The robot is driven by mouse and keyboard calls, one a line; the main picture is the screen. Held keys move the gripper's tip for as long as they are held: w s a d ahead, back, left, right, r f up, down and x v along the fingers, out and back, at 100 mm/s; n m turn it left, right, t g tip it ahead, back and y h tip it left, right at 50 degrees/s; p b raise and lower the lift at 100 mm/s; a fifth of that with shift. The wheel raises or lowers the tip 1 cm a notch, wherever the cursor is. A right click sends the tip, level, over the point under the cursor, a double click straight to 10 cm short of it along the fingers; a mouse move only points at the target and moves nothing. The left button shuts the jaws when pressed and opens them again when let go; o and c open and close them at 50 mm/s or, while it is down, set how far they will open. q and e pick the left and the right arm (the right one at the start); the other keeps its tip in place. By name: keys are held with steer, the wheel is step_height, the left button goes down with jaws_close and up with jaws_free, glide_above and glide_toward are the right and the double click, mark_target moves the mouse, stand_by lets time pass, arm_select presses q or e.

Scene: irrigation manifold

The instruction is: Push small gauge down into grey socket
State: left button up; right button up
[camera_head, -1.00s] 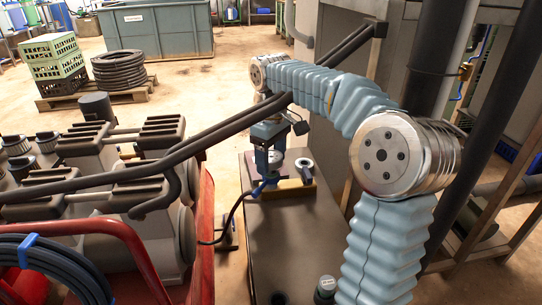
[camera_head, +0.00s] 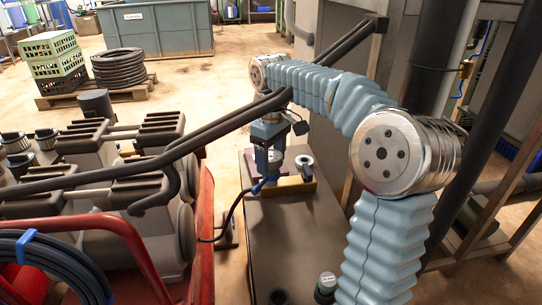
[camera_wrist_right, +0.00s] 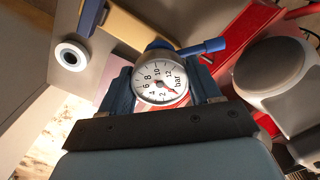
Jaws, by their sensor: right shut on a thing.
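My right gripper (camera_head: 268,163) points down over a grey-brown cabinet top, at the left end of a tan block. In the right wrist view its blue fingers (camera_wrist_right: 162,88) are shut on the small gauge (camera_wrist_right: 158,76), whose white dial reads in bar with a red needle. A blue lever or hose end (camera_wrist_right: 203,47) sticks out beside the gauge. The gauge's lower end and whatever is under it are hidden, so I cannot tell how it sits in a socket. A grey ring-topped fitting (camera_head: 304,162) stands at the block's right end, apart from the gripper. My left gripper is not in view.
The cabinet top (camera_head: 290,235) is mostly clear in front, with a small dark capped part (camera_head: 326,286) near its front edge. A red frame (camera_head: 203,235) with grey machinery stands left. A black hose (camera_head: 228,215) runs beside the cabinet.

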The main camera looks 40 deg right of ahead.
steer(key=shift+f, duration=0.45)
stand_by(0.3)
steer(key=o, duration=1.3)
steer(key=shift+r, duration=0.15)
step_height(320, 180, up, 2)
steer(key=shift+r+p, duration=0.2)
steer(key=shift+p, duration=0.95)
step_height(320, 180, up, 4)
steer(key=p, duration=0.4)
steer(key=shift+r, duration=0.25)
steer(key=shift+f, duration=0.15)
